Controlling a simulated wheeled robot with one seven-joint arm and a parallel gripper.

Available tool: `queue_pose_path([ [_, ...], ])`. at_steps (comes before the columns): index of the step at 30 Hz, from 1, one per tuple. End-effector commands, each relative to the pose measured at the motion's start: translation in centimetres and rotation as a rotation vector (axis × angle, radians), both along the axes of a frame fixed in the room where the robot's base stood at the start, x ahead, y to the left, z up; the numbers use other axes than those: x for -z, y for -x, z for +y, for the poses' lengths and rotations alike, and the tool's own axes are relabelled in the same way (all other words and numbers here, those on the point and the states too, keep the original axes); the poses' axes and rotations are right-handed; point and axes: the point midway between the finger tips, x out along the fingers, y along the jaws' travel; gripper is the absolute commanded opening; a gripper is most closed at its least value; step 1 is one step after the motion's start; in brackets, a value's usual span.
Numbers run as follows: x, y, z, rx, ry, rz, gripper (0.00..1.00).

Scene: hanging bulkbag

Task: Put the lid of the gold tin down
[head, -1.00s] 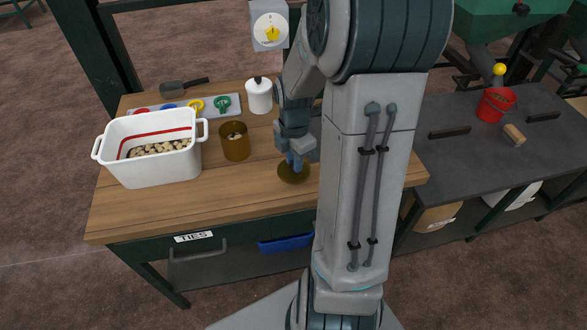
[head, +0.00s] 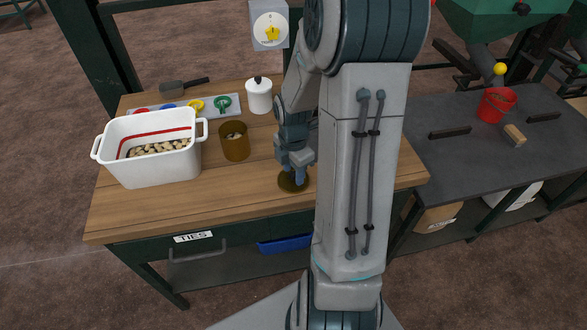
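The fingers cover the knob and part of the lid. I cannot tell whether the lid's underside touches the wood.
A white tub (head: 160,165) of pale pieces stands left of the tin. Behind are a white lidded canister (head: 259,97), a tray of coloured pieces (head: 185,107) and a scoop (head: 174,88). Bare wood (head: 230,190) lies left of the lid. A dark bench with a red bucket (head: 495,105) is at right.

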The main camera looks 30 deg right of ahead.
Motion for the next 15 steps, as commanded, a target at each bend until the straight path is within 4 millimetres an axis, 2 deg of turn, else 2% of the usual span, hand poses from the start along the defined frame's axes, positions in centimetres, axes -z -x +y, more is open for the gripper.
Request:
queue_pose_path([
  [8,-0.8,-0.1,0.0,0.001,0.001,-0.002,0.42],
  [11,-2.3,-0.1,-0.1,0.002,0.003,-0.005,0.42],
  [15,-5.4,-0.1,-0.1,0.002,0.003,-0.006,0.42],
])
